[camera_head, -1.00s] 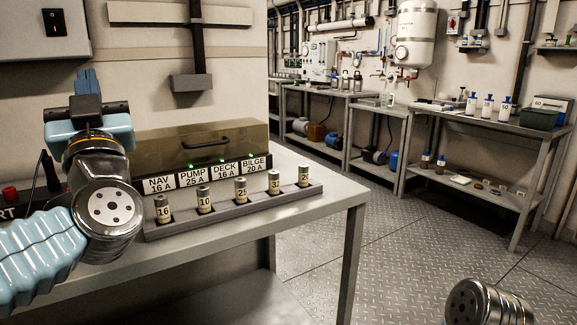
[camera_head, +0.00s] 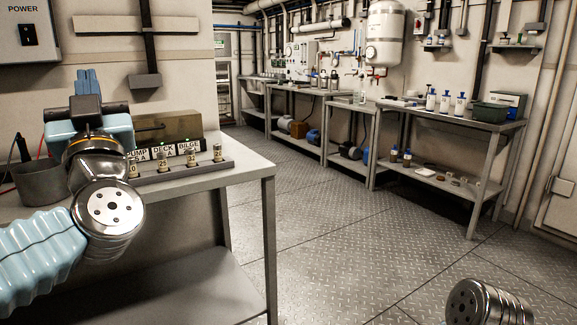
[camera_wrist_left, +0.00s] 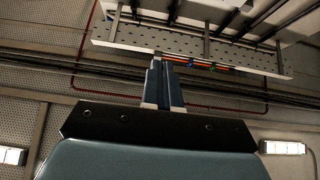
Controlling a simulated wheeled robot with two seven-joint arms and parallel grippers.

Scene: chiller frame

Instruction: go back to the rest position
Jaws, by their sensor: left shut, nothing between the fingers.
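My left gripper (camera_head: 88,82) is raised in front of the bench at the left of the head view, its fingers pointing up. In the left wrist view its blue fingers (camera_wrist_left: 164,84) are together with nothing between them, against the ceiling. My left arm's blue sleeve and silver joint fill the lower left of the head view. Of my right arm only a silver joint shows at the bottom right; the right gripper is out of view.
The near bench (camera_head: 225,176) bears a fuse rack (camera_head: 190,168), a labelled box (camera_head: 172,128) and a grey pot (camera_head: 40,183). A far bench (camera_head: 490,124) holds bottles and a dark green bin (camera_head: 490,112). The plate floor (camera_head: 330,240) between is clear.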

